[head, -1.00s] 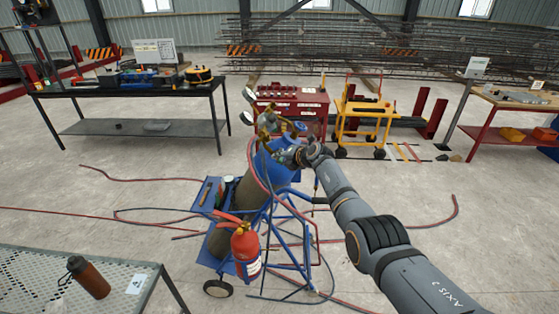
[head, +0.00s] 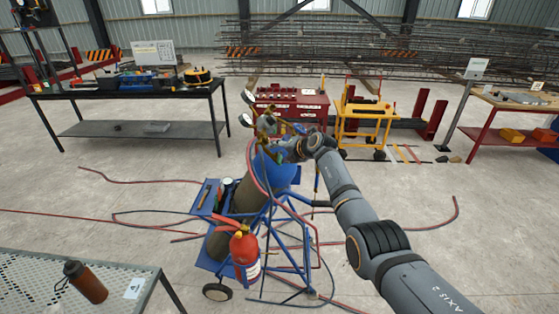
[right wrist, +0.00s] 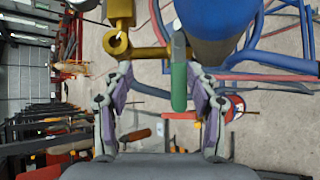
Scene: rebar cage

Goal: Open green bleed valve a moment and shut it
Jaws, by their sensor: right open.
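The green bleed valve's lever (right wrist: 179,85) hangs down in the right wrist view, beside brass fittings (right wrist: 120,42) and a blue cylinder (right wrist: 215,18). My right gripper (right wrist: 160,75) is open, with the lever between its two fingers, nearer the right finger. No clear contact shows. In the head view my right gripper (head: 283,150) is at the top of the blue cylinder (head: 284,174) on the cart, near the gauges. The lever cannot be made out there. My left gripper is not in view.
The blue cart (head: 208,262) also carries a dark cylinder (head: 247,193) and a red fire extinguisher (head: 245,250). Red and blue hoses hang around the cylinders and lie on the floor. A perforated table (head: 110,290) with a brown bottle (head: 87,283) is at the front left.

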